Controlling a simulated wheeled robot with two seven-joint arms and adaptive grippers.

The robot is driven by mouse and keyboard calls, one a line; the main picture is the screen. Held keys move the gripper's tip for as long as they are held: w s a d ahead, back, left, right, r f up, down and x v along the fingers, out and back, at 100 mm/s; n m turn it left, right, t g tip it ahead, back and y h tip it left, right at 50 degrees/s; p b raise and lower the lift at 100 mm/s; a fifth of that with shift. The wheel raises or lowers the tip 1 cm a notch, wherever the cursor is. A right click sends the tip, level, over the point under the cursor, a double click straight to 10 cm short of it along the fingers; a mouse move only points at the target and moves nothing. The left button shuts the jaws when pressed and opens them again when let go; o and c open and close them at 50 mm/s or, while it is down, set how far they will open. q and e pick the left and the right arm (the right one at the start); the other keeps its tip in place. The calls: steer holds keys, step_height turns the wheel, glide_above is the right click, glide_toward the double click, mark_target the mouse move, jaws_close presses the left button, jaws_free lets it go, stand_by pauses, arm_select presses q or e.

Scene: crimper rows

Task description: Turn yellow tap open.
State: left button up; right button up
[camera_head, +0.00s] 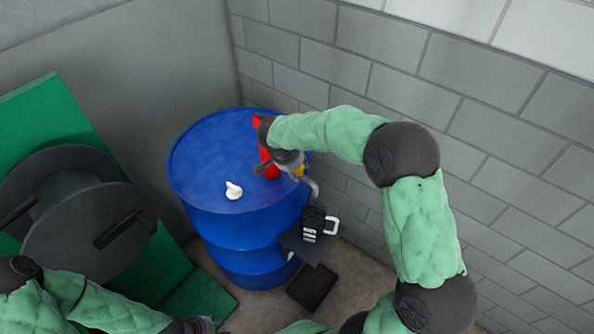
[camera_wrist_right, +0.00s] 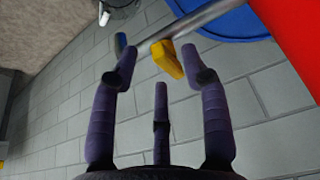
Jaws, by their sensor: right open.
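The yellow tap (camera_wrist_right: 167,60) shows in the right wrist view as a flat yellow handle beside a grey metal pipe (camera_wrist_right: 195,24). In the head view only a small yellow part of the tap (camera_head: 299,171) shows at the drum's right edge, partly hidden by my right gripper (camera_head: 283,165). In the wrist view my right gripper (camera_wrist_right: 157,58) is open, its fingers spread, with the handle near the tips and towards the right finger. I cannot tell whether they touch. My left gripper (camera_head: 205,324) barely shows at the bottom edge; its jaws are unclear.
A blue drum (camera_head: 210,150) carries a red object (camera_head: 262,130) and a small white fitting (camera_head: 233,190). A black item with a white handle (camera_head: 332,226) is at the drum's right side. A brick wall (camera_head: 480,90) stands close behind. A dark reel (camera_head: 85,215) is at left.

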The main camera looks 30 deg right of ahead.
steer(key=shift+w+d+f, duration=0.1)
steer(key=shift+d+f, duration=0.1)
steer(key=shift+f, duration=0.3)
jaws_close()
